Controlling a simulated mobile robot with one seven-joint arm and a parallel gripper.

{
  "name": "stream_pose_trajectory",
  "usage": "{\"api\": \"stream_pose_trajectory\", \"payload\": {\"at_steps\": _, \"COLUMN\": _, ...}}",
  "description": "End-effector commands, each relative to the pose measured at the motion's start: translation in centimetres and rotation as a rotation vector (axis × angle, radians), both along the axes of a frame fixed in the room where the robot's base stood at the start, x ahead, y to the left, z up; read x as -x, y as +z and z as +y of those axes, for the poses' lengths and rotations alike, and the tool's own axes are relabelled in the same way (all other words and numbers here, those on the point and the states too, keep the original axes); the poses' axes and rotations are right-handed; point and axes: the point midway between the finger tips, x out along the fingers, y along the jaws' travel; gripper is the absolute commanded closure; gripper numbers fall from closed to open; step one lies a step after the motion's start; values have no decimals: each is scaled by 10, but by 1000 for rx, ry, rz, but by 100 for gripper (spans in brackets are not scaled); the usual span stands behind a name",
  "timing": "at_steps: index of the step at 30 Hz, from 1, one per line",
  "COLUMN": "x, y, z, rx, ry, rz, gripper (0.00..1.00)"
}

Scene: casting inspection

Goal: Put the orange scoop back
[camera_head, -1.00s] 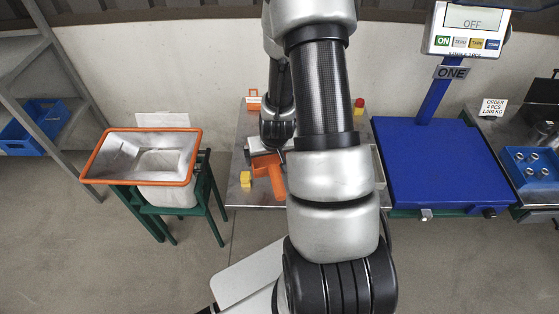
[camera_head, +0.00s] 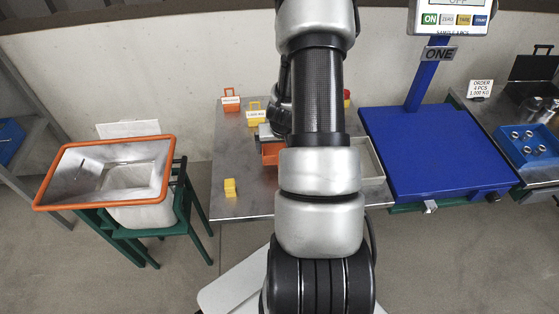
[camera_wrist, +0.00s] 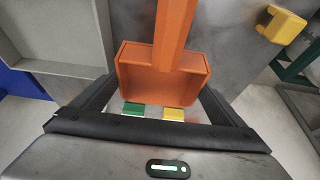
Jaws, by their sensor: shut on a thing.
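The orange scoop (camera_wrist: 160,72) fills the middle of the wrist view, with its handle running up and away. My gripper (camera_wrist: 153,110) is shut on the scoop at its near edge; green and yellow patches show at the fingertips. In the head view only a small orange part of the scoop (camera_head: 271,153) shows beside my arm, over the steel table (camera_head: 240,205). My arm hides the rest of the scoop and most of the gripper there. I cannot tell whether the scoop touches the table.
A yellow block (camera_head: 229,187) stands on the table's left side. Orange (camera_head: 231,104) and yellow (camera_head: 256,118) labelled weights stand at the back. A shallow grey tray (camera_head: 372,168) lies right of my arm. An orange-rimmed hopper (camera_head: 64,190) stands left, a blue scale (camera_head: 430,150) right.

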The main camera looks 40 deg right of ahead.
Motion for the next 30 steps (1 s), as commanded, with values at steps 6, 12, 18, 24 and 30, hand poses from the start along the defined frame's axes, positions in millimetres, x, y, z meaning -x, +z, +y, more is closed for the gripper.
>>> {"api": "stream_pose_trajectory", "payload": {"at_steps": 6, "x": -1, "y": -21, "z": 0, "rx": 1, "ry": 0, "rz": -2, "gripper": 36}}
{"api": "stream_pose_trajectory", "payload": {"at_steps": 12, "x": 0, "y": -52, "z": 0, "rx": -1, "ry": -2, "rz": 0, "gripper": 36}}
{"api": "stream_pose_trajectory", "payload": {"at_steps": 18, "x": -1, "y": -62, "z": -1, "rx": 2, "ry": 0, "rz": -3, "gripper": 36}}
{"api": "stream_pose_trajectory", "payload": {"at_steps": 24, "x": -1, "y": -63, "z": 0, "rx": 2, "ry": 0, "rz": -1, "gripper": 36}}
{"api": "stream_pose_trajectory", "payload": {"at_steps": 30, "x": 0, "y": -64, "z": 0, "rx": 1, "ry": -1, "rz": -1, "gripper": 0}}
